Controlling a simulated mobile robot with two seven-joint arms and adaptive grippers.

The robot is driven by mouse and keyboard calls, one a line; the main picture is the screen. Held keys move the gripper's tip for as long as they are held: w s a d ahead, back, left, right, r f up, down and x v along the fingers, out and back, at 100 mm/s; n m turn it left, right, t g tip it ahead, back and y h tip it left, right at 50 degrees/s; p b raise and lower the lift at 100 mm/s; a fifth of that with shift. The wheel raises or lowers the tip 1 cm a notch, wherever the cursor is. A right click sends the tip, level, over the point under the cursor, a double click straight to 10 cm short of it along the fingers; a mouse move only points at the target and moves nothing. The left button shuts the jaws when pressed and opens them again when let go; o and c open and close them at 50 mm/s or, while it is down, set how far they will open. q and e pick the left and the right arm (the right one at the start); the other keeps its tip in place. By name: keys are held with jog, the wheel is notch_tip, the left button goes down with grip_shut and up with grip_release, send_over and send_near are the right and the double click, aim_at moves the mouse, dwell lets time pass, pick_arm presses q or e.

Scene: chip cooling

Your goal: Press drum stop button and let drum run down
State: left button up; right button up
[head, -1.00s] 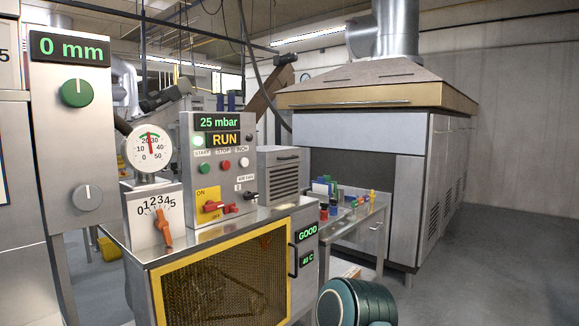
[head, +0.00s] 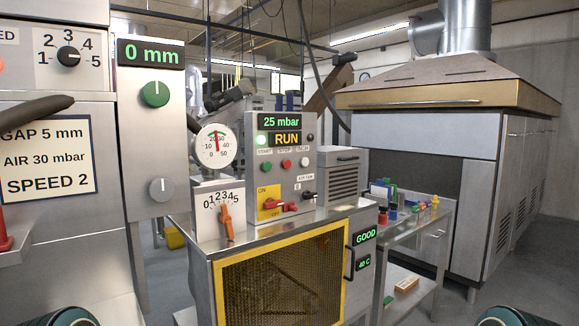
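The control box (head: 258,172) stands on the drum machine's top in the middle of the head view. Its red STOP button (head: 285,163) is between the green START button (head: 267,166) and the white INCH button (head: 304,162). The displays (head: 286,139) read 25 mbar and RUN, with a green lamp lit at left. The drum sits dimly behind the mesh guard (head: 282,279) in its yellow frame; its motion cannot be told. Neither gripper is in view; only rounded teal and dark parts of my arms show at the bottom edge.
A round gauge (head: 215,146) and an orange-pointer dial (head: 226,222) are left of the control box. A red switch (head: 280,205) is on its yellow plate. A door display (head: 366,236) reads GOOD. A side table (head: 409,219) and large hooded machine (head: 417,136) stand right.

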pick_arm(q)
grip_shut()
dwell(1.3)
